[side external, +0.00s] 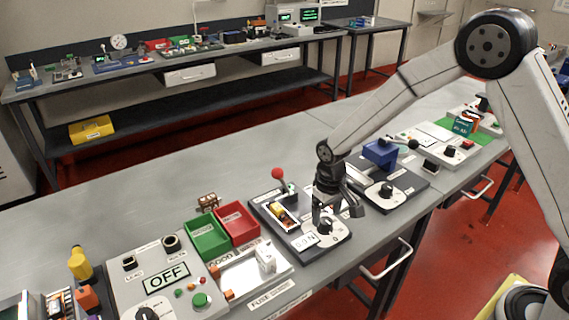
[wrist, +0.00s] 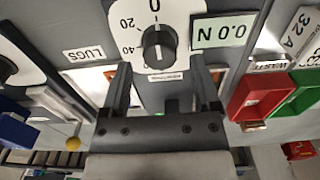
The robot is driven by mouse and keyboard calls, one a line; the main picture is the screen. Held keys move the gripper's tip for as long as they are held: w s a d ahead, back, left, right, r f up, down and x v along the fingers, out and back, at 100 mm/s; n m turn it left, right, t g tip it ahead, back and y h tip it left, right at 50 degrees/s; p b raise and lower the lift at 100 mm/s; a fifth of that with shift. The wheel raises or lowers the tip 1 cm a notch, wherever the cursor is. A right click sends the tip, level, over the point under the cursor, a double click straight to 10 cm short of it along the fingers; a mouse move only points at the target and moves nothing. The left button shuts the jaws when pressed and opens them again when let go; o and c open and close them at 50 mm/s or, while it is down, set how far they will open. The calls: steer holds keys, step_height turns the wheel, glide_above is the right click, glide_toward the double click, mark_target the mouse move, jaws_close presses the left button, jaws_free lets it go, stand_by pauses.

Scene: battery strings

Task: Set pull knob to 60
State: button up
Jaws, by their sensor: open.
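The pull knob is a black round knob (wrist: 158,45) on a white dial marked 0, 20 and 40. Its white pointer line is toward the 0. The rest of the scale is hard to read. A display beside it (wrist: 225,30) reads 0.0 N. In the side view the knob (side external: 325,226) is at the front of a dark tester plate. My gripper (side external: 328,212) is above the knob, pointing down. In the wrist view its two fingers (wrist: 162,72) are open, one toward each side of the knob, with nothing between them. Contact with the knob is not visible.
A red-balled lever (side external: 278,174) stands behind the knob. A green bin (side external: 208,238) and a red bin (side external: 238,222) are to the left. Another dial plate with a blue block (side external: 380,153) is close on the right.

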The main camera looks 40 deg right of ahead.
steer(key=shift+f, duration=1.2)
steer(key=c, duration=1)
steer(key=shift+c, duration=0.2)
